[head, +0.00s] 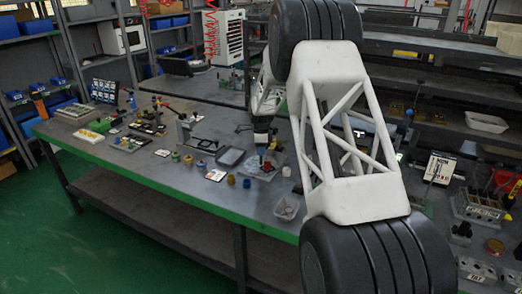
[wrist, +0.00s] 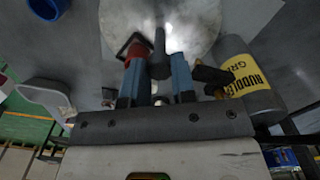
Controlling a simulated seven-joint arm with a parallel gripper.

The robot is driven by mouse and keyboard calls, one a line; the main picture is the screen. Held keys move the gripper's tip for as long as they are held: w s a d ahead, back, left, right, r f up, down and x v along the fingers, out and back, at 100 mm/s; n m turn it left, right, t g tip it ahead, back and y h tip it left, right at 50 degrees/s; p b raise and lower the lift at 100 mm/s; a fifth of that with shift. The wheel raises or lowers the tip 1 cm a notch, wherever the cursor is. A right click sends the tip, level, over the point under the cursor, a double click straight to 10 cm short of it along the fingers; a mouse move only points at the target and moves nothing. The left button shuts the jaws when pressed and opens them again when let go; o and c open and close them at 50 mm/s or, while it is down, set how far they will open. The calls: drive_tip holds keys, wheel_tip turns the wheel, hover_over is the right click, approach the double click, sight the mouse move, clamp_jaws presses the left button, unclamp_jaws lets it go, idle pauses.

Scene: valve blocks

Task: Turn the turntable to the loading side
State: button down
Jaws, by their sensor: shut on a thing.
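The turntable looks to be the round pale metal disc (wrist: 190,22) at the top of the wrist view. A dark upright peg (wrist: 159,48) stands in front of it, between the blue fingers of my gripper (wrist: 158,78). My gripper is shut on this peg. In the head view my gripper (head: 262,136) is small and low over the bench, partly behind my arm.
A grey can with a yellow label (wrist: 250,78) stands close to the right of my gripper. The green-edged bench (head: 150,185) holds several small parts. A clear bin (head: 287,209) sits near its front edge.

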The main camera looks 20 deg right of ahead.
drive_tip(key=shift+r+m, duration=0.1)
drive_tip(key=shift+m, duration=0.4)
drive_tip(key=c, duration=1.2)
unclamp_jaws()
drive_tip(key=shift+r, duration=3.85)
drive_tip(key=shift+r, duration=0.1)
